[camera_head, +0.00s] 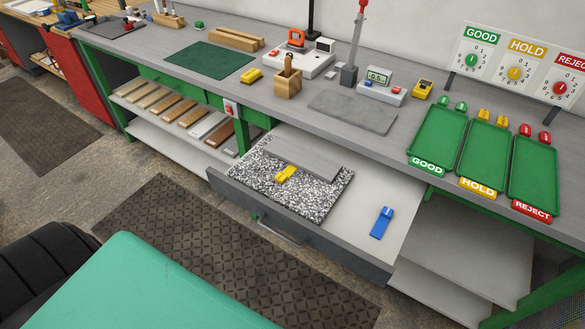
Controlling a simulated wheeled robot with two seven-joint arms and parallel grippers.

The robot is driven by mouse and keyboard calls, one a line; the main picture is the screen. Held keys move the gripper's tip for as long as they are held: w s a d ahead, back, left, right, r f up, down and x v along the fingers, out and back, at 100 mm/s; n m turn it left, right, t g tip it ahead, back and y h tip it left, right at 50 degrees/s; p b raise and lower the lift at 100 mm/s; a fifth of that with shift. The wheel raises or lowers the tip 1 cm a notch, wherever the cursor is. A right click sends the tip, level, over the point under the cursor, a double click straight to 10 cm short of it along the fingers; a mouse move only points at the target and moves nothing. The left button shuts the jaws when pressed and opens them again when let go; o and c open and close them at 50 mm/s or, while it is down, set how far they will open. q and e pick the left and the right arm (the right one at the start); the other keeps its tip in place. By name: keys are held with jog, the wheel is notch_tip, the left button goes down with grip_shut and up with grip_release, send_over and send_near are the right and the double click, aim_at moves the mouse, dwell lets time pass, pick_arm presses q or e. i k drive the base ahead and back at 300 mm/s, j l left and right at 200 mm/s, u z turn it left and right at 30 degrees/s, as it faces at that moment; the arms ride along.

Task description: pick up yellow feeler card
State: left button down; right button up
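A small yellow piece (285,174), which looks like the yellow feeler card, lies on a black-and-white speckled liner (300,203) inside the open drawer (345,250). It is near the edge of a grey slab (305,157) that rests on the liner; whether they touch is unclear. A similar blue piece (381,222) lies on the bare drawer floor to the right. Neither of my grippers is in view.
Another yellow block (251,76) sits on the bench beside a green mat (209,60). A wooden holder (288,84), a grey plate (352,112) and green trays (437,136) stand on the bench. The drawer sticks out, its handle (281,231) in front.

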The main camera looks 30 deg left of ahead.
aim_at(280, 177)
jog(key=u, duration=1.2)
